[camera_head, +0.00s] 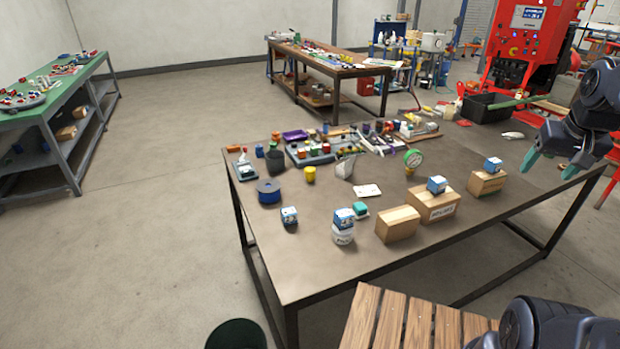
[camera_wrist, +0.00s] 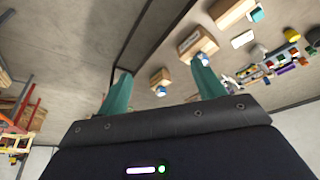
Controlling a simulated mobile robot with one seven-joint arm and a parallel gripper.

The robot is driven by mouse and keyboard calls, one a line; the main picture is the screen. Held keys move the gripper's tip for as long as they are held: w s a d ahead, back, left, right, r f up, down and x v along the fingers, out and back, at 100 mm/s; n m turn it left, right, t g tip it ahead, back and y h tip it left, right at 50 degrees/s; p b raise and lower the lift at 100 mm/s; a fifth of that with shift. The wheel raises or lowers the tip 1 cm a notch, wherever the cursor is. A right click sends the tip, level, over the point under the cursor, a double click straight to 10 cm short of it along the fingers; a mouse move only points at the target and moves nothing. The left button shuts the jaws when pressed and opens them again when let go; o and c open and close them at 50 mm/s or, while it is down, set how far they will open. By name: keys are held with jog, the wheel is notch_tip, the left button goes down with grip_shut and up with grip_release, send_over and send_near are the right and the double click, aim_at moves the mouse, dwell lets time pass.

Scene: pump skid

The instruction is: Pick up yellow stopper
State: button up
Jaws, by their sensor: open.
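A small yellow piece (camera_head: 310,174), which looks like the yellow stopper, stands on the brown table (camera_head: 300,262) in the head view, left of the middle, just in front of a tray of small parts. My gripper (camera_head: 549,170) is at the far right of the head view, above the table's right end and well apart from the yellow piece. Its two green fingers are spread and empty. They also show in the wrist view, where my gripper (camera_wrist: 162,84) has nothing between its fingertips.
Cardboard boxes (camera_head: 398,223) topped partly with small blue boxes line the front right. The table's left front is clear.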

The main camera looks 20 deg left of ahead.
jog(key=w+a+r+n, duration=0.1)
jog(key=w+a+r, duration=0.1)
jog(key=w+a, duration=0.55)
jog(key=w+a+r+n, duration=0.2)
jog(key=w+a, duration=0.2)
jog(key=w, duration=0.7)
jog(key=w+a+f+n+g, duration=0.1)
jog(key=w+a+f, duration=0.1)
jog(key=w+a, duration=0.6)
jog(key=w+a+f+n+g, duration=0.1)
jog(key=w+a+f, duration=0.2)
jog(key=w+a, duration=0.5)
jog(key=n+g, duration=0.1)
jog(key=n, duration=0.3)
send_over(310, 168)
jog(key=shift+y, duration=0.4)
notch_tip(310, 168, down, 27)
jog(key=shift+w+d, duration=0.1)
jog(key=f, duration=0.5)
jog(key=shift+w+a+f, duration=0.15)
jog(key=shift+w+a, duration=0.05)
jog(key=shift+s+f, duration=0.15)
jog(key=shift+f, duration=1.25)
jog(key=shift+s+f, duration=0.1)
jog(key=shift+f, duration=1.3)
jog(key=c, duration=1.1)
